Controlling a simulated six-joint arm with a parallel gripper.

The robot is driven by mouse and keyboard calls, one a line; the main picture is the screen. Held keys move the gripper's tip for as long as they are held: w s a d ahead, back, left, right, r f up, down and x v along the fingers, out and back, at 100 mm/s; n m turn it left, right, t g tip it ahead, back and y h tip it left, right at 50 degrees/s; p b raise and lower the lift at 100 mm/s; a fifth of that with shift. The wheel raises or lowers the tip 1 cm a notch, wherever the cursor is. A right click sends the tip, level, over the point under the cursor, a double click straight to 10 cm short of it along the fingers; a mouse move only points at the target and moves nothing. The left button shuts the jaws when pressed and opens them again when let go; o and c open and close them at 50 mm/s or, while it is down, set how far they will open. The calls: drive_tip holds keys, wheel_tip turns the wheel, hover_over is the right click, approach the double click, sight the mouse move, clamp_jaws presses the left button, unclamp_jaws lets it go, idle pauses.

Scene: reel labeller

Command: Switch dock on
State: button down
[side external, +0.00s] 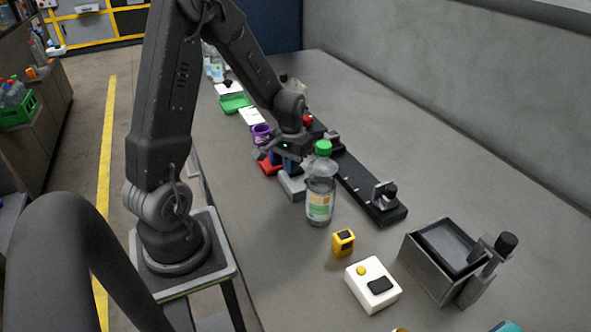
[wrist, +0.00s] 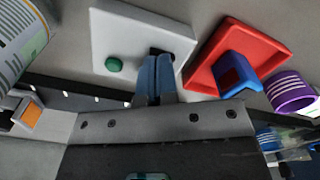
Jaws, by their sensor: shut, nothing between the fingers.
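A white box with a green button (wrist: 114,64) and a dark switch part (wrist: 161,51) lies under my gripper in the wrist view. In the side view this pale box (side external: 292,186) is partly hidden by my gripper (side external: 287,163) and the bottle. My gripper also shows in the wrist view (wrist: 157,62); its blue fingers are shut together with nothing between them. The fingertips overlap the dark switch part; I cannot tell whether they touch it. Another white box (side external: 385,299), with a yellow button and black switch, sits at the front. No label shows which box is the dock.
A red base (wrist: 259,47) with a blue piece and a purple roll (wrist: 291,92) are close beside the box. A clear bottle (side external: 320,190) stands near my gripper. A dark rail (side external: 365,187) lies behind it. A yellow device (side external: 343,242) and metal bin (side external: 425,268) are in front.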

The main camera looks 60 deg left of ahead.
drive_tip(key=shift+r, duration=3.5)
drive_tip(key=shift+d+r, duration=0.15)
drive_tip(key=s+d+r+m+t, duration=0.2)
drive_tip(key=s+d+r, duration=0.3)
drive_tip(key=d, duration=0.4)
drive_tip(key=s+d+r+m+t, duration=0.3)
drive_tip(key=s+d+r, duration=0.3)
drive_tip(key=d+r, duration=0.2)
drive_tip(key=shift+d+r+m+t, duration=0.15)
drive_tip(key=shift+d+m+t, duration=0.25)
drive_tip(key=shift+d, duration=0.65)
